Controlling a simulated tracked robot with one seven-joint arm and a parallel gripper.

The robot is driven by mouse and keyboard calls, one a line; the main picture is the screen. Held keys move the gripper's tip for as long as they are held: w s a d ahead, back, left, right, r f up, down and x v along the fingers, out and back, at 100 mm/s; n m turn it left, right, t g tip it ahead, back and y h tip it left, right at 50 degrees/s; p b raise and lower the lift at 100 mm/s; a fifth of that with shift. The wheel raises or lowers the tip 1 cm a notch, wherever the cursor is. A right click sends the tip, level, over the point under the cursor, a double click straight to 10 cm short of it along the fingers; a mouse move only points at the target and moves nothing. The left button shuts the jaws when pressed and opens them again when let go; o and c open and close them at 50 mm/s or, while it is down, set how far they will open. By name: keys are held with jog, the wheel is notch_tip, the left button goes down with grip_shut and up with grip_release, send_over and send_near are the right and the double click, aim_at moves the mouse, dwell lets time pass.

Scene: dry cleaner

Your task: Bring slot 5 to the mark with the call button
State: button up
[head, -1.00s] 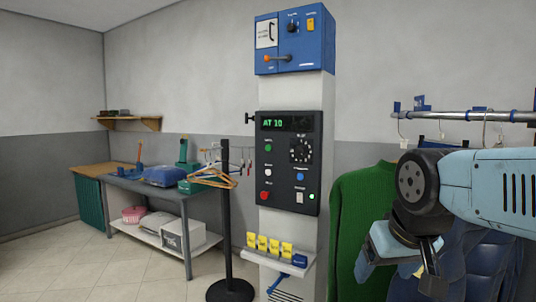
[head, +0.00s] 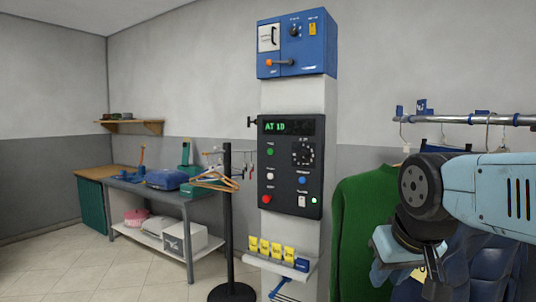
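A black control panel (head: 289,167) is mounted on a white column left of my arm. Its green display (head: 289,127) reads "AT 10". A round dial (head: 304,154) sits on its right. Its buttons include a green one (head: 270,152), a white one (head: 270,176), a red one (head: 266,198) and a blue one (head: 302,180); their labels are too small to read. A green light (head: 314,200) glows at lower right. Garments hang on a rail (head: 470,119); slot numbers are not readable. My gripper (head: 392,272) is at right, before the garments, away from the panel; its fingers are not clear.
A blue box (head: 296,45) with an orange-knobbed lever tops the column. A shelf (head: 282,267) with yellow tags juts out below the panel. A black post (head: 228,215) stands left of the column. A workbench (head: 150,187) stands behind. Floor at left is clear.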

grip_shut()
dwell(1.0)
